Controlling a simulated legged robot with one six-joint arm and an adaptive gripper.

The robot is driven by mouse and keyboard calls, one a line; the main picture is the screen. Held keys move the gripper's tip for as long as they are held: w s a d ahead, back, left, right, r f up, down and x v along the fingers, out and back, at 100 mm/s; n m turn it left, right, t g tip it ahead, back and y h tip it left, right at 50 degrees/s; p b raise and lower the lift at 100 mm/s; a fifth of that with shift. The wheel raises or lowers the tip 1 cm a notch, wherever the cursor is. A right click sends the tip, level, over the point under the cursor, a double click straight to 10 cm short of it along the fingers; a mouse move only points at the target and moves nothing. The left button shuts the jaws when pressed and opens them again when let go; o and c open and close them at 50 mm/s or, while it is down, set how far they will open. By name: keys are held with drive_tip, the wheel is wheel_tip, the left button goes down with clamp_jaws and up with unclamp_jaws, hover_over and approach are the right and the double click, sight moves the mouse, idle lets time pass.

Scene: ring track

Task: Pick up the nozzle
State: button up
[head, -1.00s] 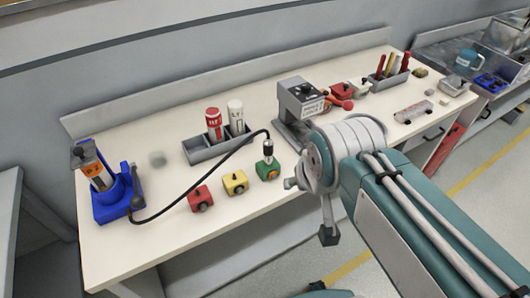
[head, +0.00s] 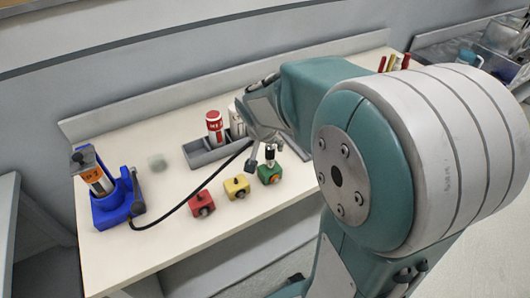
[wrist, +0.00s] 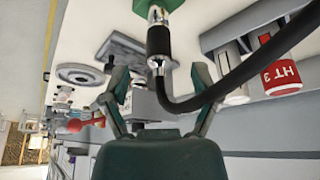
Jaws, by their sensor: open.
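The nozzle (head: 270,155) is a black cylinder with metal ends. It stands upright on a green block (head: 270,175) near the table's front edge. A black hose (head: 190,199) runs from it to a blue stand (head: 117,205) on the left. In the wrist view the nozzle (wrist: 160,44) is at top centre, its hose curving off to the right. My gripper (head: 266,153) is at the nozzle, partly behind it in the head view. In the wrist view its two fingers (wrist: 158,97) are spread apart, with the nozzle's end showing between and beyond them. It holds nothing.
A red block (head: 201,203) and a yellow block (head: 236,187) sit left of the green one. A grey tray (head: 201,153) with a red can (head: 214,126) and a white can stands behind. My arm hides the table's right part.

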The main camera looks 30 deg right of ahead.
sight(270, 154)
drive_tip(key=x, duration=0.7)
drive_tip(key=shift+d+f, duration=0.1)
clamp_jaws()
